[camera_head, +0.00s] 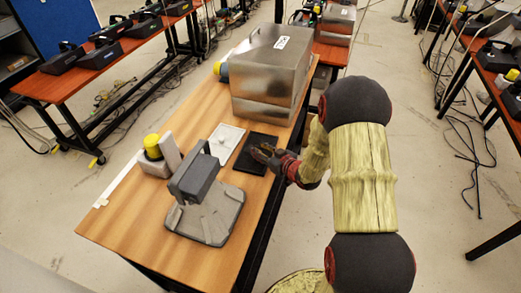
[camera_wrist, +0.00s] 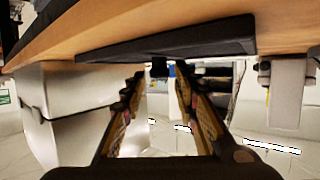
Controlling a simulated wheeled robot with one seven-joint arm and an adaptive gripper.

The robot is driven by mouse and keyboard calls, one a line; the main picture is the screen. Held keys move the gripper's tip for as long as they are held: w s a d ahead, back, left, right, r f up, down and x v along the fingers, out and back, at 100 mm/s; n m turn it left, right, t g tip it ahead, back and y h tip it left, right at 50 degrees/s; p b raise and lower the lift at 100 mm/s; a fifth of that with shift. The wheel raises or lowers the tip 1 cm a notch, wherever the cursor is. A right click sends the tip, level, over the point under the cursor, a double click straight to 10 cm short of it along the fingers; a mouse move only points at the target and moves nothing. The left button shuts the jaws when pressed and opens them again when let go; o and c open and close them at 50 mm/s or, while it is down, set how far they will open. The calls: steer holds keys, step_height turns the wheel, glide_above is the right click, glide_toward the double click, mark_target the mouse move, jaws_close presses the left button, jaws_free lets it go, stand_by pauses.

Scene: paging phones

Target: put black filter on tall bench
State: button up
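The black filter (camera_head: 256,160) is a flat dark square plate lying on the wooden bench (camera_head: 125,215) near its right edge, beside a white plate. My gripper (camera_head: 262,152) is low over the filter, reaching in from the right. In the wrist view, the filter (camera_wrist: 200,38) spans the top, and a small dark knob (camera_wrist: 158,67) shows between the fingers. My gripper (camera_wrist: 160,78) is open there, with a clear gap around the knob. Whether a finger touches it cannot be told. I cannot tell which bench is the tall one.
A white plate (camera_head: 222,143) lies left of the filter. A metal box (camera_head: 270,75) stands behind it. A grey stand (camera_head: 205,215) is in front, and a yellow-topped item (camera_head: 153,147) is at left. Orange benches (camera_head: 60,85) with black cases are farther back.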

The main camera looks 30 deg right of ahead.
steer(key=shift+o, duration=0.7)
steer(key=p+v, duration=0.2)
steer(key=v, duration=1)
step_height(320, 180, up, 15)
steer(key=s+m+g+h, duration=0.1)
steer(key=g+h, duration=0.3)
steer(key=h, duration=0.1)
steer(key=s+a+r+g+y, duration=0.1)
steer(key=s+a+r+g, duration=0.1)
steer(key=s+a+r, duration=0.2)
steer(key=s+a+r+m+g+y, duration=0.1)
steer(key=s+a+r+g, duration=0.1)
steer(key=s+a, duration=0.9)
steer(key=s+r, duration=0.1)
steer(key=s, duration=0.5)
steer(key=shift+a+r, duration=0.25)
steer(key=shift+r, duration=0.1)
steer(key=shift+s, duration=0.1)
